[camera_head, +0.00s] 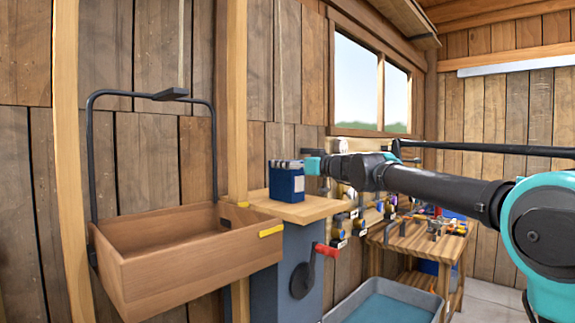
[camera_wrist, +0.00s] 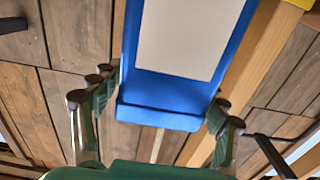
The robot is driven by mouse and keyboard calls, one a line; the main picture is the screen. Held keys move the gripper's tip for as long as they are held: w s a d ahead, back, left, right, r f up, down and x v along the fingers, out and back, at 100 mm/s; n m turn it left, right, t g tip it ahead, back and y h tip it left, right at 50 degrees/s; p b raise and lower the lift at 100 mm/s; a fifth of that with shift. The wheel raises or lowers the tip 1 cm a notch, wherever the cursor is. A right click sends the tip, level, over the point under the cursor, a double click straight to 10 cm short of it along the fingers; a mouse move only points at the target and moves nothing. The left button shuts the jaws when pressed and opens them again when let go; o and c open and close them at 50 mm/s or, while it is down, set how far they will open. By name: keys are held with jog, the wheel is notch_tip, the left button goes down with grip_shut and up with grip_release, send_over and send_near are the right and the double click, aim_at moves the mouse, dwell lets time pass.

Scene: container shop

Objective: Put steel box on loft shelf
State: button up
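My gripper (camera_head: 312,166) is at the box's right side in the head view, partly hidden by the arm. In the wrist view its fingers are spread, one on each side of the box, with no clear grip. A high wooden shelf (camera_head: 398,14) at the top, perhaps the loft shelf, shows only its underside and edge.
A wooden bin (camera_head: 185,275) with a black hoop handle is left of the ledge. A lever with a red grip (camera_head: 326,250) sticks out below the ledge. A grey-blue tub (camera_head: 385,305) and a cluttered wooden workbench (camera_head: 425,243) are at right. A wooden post (camera_head: 237,100) rises behind the bin.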

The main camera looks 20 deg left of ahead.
jog(key=shift+r, duration=0.15)
jog(key=v, duration=1.2)
jog(key=shift+s, duration=0.1)
